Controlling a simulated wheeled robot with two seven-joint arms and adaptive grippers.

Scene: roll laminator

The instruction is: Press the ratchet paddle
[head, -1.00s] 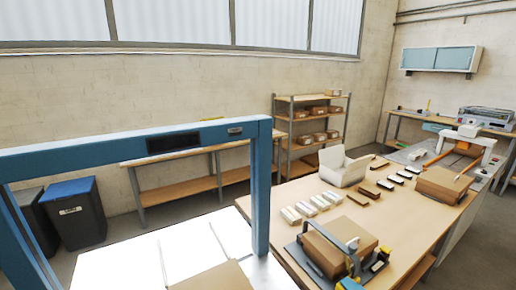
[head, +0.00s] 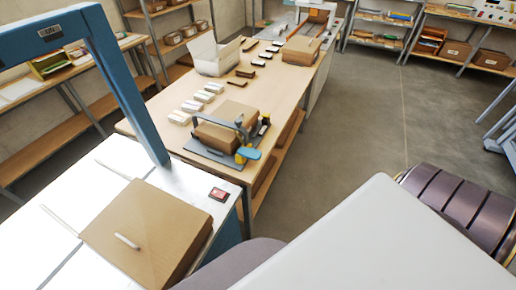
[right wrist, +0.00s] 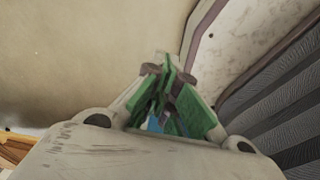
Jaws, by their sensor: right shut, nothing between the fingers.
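In the head view, a strapping tool with a blue-grey arm (head: 241,128) stands on a grey base plate (head: 203,153) around a brown carton (head: 225,128) on the wooden bench. A light blue paddle-shaped part (head: 248,153), with yellow parts beside it, sticks out at its near right side; it looks like the ratchet paddle. My right gripper (right wrist: 166,75) shows in the right wrist view with green finger pads, shut and empty. It appears apart from the tool, which I cannot make out in that view. My left gripper is in neither current view.
A blue frame (head: 125,85) stands over a white table (head: 75,190) at the left, with a larger carton (head: 145,232) on it. White packs (head: 200,100), dark packs and an open white box (head: 215,55) lie farther along the bench (head: 172,132). Open floor (head: 370,110) lies to the right.

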